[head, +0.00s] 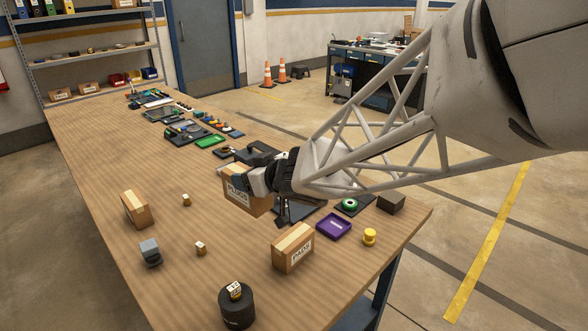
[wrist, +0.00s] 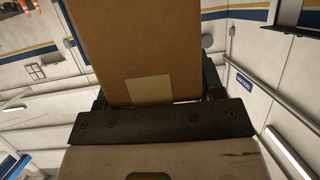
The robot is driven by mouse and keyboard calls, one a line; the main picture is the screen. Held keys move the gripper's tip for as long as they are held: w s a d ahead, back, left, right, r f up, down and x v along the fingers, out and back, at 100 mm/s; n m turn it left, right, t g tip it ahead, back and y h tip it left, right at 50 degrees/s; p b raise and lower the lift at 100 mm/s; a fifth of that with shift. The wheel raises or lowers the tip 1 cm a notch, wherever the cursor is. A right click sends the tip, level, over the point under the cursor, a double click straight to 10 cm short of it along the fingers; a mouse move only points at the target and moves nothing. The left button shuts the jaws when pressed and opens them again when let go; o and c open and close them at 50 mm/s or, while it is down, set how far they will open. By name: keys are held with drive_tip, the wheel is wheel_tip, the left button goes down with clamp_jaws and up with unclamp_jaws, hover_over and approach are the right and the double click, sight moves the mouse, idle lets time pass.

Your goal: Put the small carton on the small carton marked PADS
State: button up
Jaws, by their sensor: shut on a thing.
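My gripper (head: 262,178) is shut on a small carton (head: 240,197) whose label seems to read PLUGS. The carton appears held above the table, though how high I cannot tell. In the wrist view this brown carton (wrist: 140,45) fills the upper middle, with a pale tape patch, against the dark gripper bar (wrist: 160,122). The small carton marked PADS (head: 292,249) stands on the table, nearer the front and to the right of the held one. Its top is bare. The two cartons are apart.
Another small carton (head: 135,209) stands at the left. A grey block (head: 150,252), small brass-coloured pieces and a black cylinder (head: 237,308) are near the front. A purple tray (head: 334,227) and yellow piece (head: 369,237) lie right of the PADS carton. Many parts line the table behind.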

drive_tip(key=s+d+f+m, duration=0.1)
drive_tip(key=s+d, duration=1.4)
drive_tip(key=d, duration=0.1)
drive_tip(key=shift+t+h, duration=0.3)
drive_tip(key=shift+s+a+f, duration=0.1)
drive_tip(key=shift+a+f, duration=0.05)
drive_tip(key=shift+f, duration=1.15)
drive_tip(key=shift+s+a+f, duration=0.1)
drive_tip(key=shift+f, duration=1.2)
drive_tip(key=shift+w, duration=0.15)
drive_tip(key=w+a, duration=0.2)
drive_tip(key=w, duration=0.5)
drive_tip(key=w+a+f, duration=0.1)
drive_tip(key=w+a, duration=0.1)
drive_tip(key=w, duration=0.6)
drive_tip(key=shift+a+f, duration=0.25)
drive_tip(key=shift+f, duration=0.1)
drive_tip(key=shift+f, duration=1.65)
drive_tip(key=shift+f, duration=0.15)
